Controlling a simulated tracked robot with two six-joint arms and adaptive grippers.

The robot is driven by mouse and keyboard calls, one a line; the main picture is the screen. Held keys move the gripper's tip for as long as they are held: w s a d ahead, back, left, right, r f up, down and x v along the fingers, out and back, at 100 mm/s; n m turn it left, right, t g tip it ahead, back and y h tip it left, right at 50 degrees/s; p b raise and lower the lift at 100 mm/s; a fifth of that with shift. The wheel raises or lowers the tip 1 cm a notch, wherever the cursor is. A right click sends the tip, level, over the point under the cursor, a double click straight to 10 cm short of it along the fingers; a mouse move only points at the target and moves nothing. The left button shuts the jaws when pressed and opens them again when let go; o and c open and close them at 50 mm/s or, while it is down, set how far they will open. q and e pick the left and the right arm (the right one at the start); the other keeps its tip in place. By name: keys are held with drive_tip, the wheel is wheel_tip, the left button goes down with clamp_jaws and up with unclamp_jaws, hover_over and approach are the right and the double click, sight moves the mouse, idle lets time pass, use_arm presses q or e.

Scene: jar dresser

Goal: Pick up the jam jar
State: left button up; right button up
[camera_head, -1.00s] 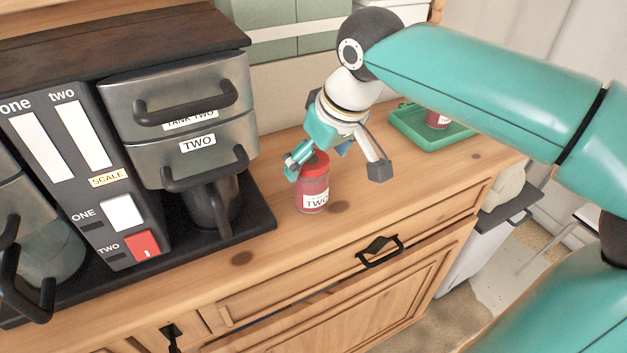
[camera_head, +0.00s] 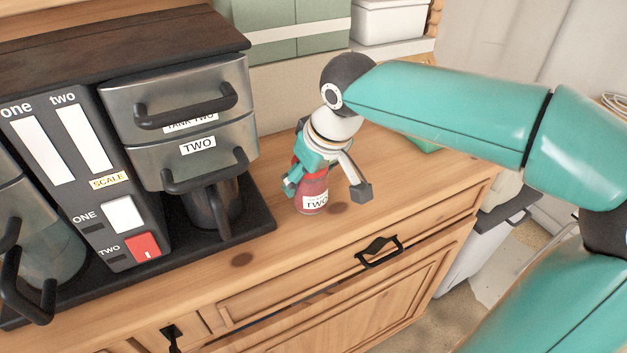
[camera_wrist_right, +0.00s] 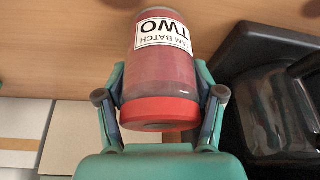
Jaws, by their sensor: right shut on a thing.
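The jam jar (camera_head: 314,194) has a red lid, red contents and a white label reading TWO. It stands upright on the wooden dresser top. My right gripper (camera_head: 318,172) comes down over it from above, with its fingers around the upper part. In the right wrist view my right gripper (camera_wrist_right: 160,95) is shut on the jar (camera_wrist_right: 165,68), one finger on each side near the red lid. The label there reads JAM BATCH TWO, upside down. The lid is mostly hidden by the gripper in the head view. My left gripper is not in view.
A dark and steel two-tank machine (camera_head: 175,140) stands close to the left of the jar, its black base (camera_head: 255,215) near it. A green tray (camera_head: 428,147) is mostly hidden behind my right arm. The dresser top (camera_head: 400,195) is clear to the right.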

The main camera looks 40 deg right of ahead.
drive_tip(key=c, duration=0.5)
drive_tip(key=shift+c, duration=0.2)
drive_tip(key=shift+r, duration=0.15)
drive_tip(key=shift+r, duration=0.2)
drive_tip(key=shift+c, duration=0.8)
wheel_tip(320, 180, up, 19)
drive_tip(key=p, duration=0.3)
drive_tip(key=shift+r, duration=0.2)
